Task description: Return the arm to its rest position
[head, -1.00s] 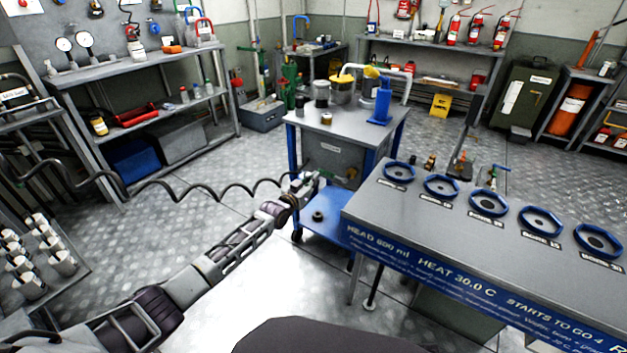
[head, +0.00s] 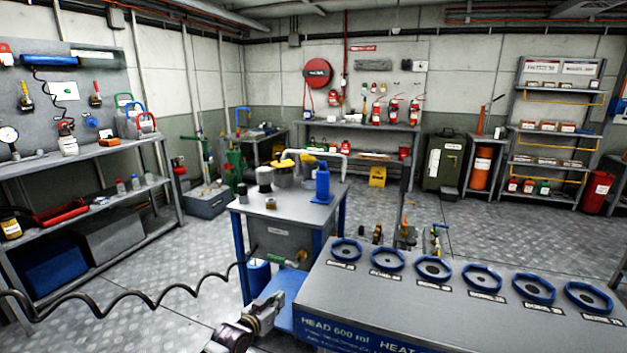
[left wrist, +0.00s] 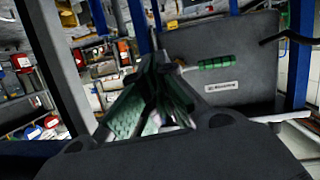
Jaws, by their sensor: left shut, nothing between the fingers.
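My left gripper (head: 268,305) is low in the head view, in front of the blue and grey cart (head: 240,207). In the left wrist view its green-padded fingers (left wrist: 155,80) are together, with nothing held between them. Behind the fingers is the cart's grey panel (left wrist: 240,85), with a label and a green handle (left wrist: 215,63). The fingers look apart from the panel, but the exact gap is hard to tell. Most of my left arm is below the head view. My right gripper is not in view.
A bench with several blue rings (head: 433,268) stands right of the gripper, its near corner close by. A coiled black hose (head: 130,308) runs from the left to the cart. Open floor (head: 165,275) lies to the left.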

